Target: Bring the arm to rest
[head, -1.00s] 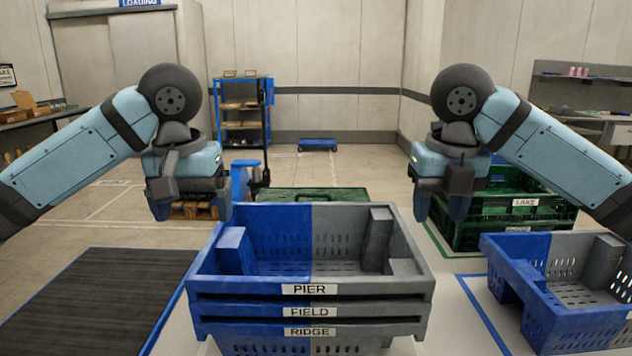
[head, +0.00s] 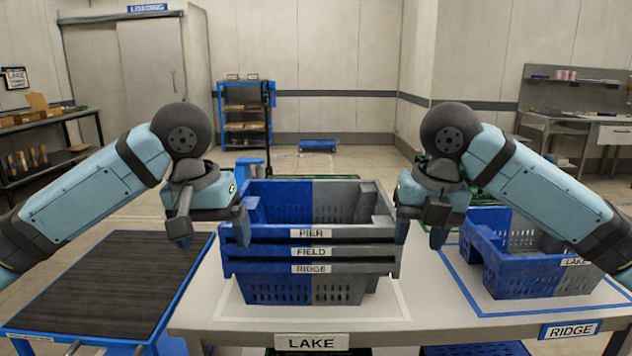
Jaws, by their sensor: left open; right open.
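My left gripper (head: 212,230) is open and empty, fingers down, at the left side of the crate stack. My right gripper (head: 420,230) is open and empty, fingers down, at the stack's right side. Both arms are bent, with their elbows out to the sides. The stack of half-blue, half-grey crates stands upright between them: the PIER crate (head: 270,233) on top, the FIELD crate (head: 270,252) below it and the RIDGE crate (head: 265,288) at the bottom. The top crate looks empty. I cannot tell whether the fingers touch the stack.
The stack stands on a table (head: 240,330) whose front edge bears a LAKE label. A blue-grey crate (head: 515,270) labelled LAKE sits at the right in a blue outline. A dark-topped blue platform (head: 110,285) is at the left. A blue shelf rack (head: 245,115) stands behind.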

